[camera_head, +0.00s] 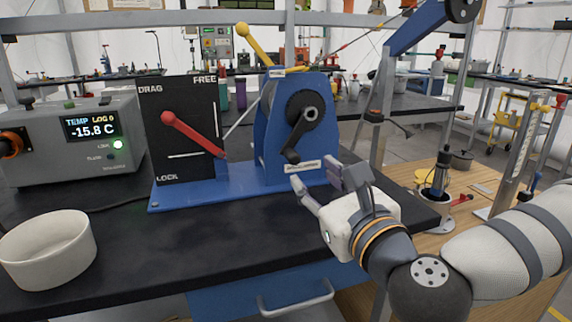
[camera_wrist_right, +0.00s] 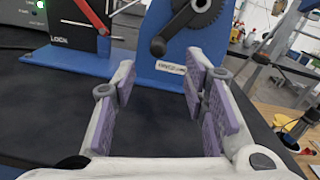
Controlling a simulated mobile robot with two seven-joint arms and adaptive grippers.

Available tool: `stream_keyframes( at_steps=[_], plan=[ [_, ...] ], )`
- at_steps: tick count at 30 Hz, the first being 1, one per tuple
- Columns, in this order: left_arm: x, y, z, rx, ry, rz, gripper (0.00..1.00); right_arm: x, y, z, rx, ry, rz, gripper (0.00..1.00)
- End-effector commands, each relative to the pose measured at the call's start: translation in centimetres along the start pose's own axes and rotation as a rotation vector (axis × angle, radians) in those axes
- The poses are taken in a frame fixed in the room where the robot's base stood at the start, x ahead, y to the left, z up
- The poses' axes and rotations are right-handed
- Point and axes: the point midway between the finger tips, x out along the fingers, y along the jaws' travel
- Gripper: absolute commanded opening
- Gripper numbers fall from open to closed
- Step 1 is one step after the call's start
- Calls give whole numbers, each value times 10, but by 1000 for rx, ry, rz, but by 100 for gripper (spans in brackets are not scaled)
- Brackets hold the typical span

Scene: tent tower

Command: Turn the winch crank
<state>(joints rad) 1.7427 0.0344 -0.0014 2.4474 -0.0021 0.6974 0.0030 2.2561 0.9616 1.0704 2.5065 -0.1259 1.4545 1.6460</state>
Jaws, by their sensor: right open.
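The blue winch (camera_head: 265,150) stands on a blue base plate (camera_head: 230,187) on the black bench. Its dark crank (camera_head: 294,147) hangs down and slightly left from the round hub on the winch's front face. The crank also shows at the top of the right wrist view (camera_wrist_right: 168,38). My right gripper (camera_head: 318,183) is in front of and below the crank, apart from it. Its fingers are spread with nothing between them; in the right wrist view the open fingers (camera_wrist_right: 165,88) point toward the winch's lower front. My left gripper is not in view.
A black panel (camera_head: 180,115) with a red lever (camera_head: 190,133), marked DRAG, FREE and LOCK, stands left of the winch. A grey temperature box (camera_head: 70,140) and a white bowl (camera_head: 48,245) are further left. The bench front (camera_head: 190,245) is clear.

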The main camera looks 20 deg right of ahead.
Motion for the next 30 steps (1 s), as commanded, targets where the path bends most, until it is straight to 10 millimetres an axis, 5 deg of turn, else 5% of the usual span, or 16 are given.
stream_keyframes(
  at_steps=[1, 2, 9, 21, 27, 30],
  plan=[
    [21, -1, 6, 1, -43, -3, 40, 18, 3, -19, 1, 19, -1, 40],
    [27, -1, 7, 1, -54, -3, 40, 27, 3, -18, 2, 16, -1, 40],
    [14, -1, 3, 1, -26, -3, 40, 78, 0, -1, 1, 2, -2, 40],
    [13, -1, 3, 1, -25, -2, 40, 95, 0, -2, 2, 3, -1, 40],
    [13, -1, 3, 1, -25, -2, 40, 95, 0, -2, 2, 3, -1, 0],
    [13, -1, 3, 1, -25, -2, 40, 95, 0, -2, 2, 3, -1, 0]
  ],
)
